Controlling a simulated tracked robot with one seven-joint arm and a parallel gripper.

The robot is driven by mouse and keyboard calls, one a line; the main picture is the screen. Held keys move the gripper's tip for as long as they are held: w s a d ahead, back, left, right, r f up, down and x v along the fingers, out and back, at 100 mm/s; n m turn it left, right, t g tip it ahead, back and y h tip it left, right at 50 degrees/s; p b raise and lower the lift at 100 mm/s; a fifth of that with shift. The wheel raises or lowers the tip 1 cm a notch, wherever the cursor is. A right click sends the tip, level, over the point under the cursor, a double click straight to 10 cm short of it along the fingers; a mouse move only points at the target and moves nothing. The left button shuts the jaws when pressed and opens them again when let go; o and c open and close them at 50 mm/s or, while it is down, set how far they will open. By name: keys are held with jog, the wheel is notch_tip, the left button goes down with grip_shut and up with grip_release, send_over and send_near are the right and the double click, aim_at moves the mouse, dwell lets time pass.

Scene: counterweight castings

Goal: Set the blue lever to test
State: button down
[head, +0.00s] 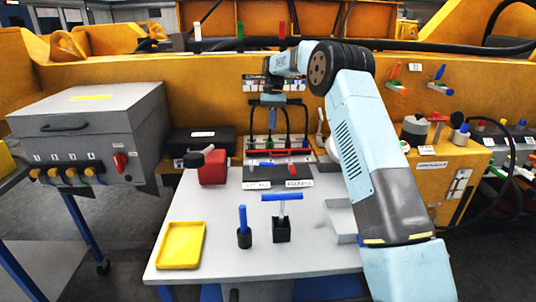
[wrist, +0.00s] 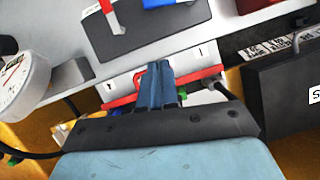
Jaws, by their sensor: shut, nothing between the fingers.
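A dark panel (head: 278,173) stands toward the back of the grey table, with two white labels at its front whose words I cannot read. The blue lever (head: 265,164) is on its left part and a red lever (head: 292,169) on its right. In the wrist view the blue lever (wrist: 165,3) is cut off by the top edge, and the red lever (wrist: 110,16) stands beside it. The lever's exact setting is unclear. My gripper (head: 272,112) is shut and empty, behind and above the panel. In the wrist view its fingertips (wrist: 155,68) touch no lever.
A red-edged rack (head: 278,152) with dark cables lies behind the panel. A red block (head: 212,168) with a black knob is to its left. A blue T-handle (head: 282,197), a blue peg (head: 243,218) and a yellow tray (head: 181,245) are in front. A black case (head: 199,145) is behind left.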

aim_at(262, 164)
jog(key=x, duration=0.9)
jog(key=shift+f, duration=0.25)
jog(key=s, duration=0.3)
jog(key=shift+a+f, duration=0.15)
jog(key=shift+a, duration=0.15)
jog(key=shift+s+a, duration=0.15)
jog(key=shift+s, duration=0.45)
jog(key=shift+a, duration=0.35)
jog(key=shift+d, duration=0.4)
jog(key=shift+s+m, duration=0.15)
jog(key=shift+m, duration=0.15)
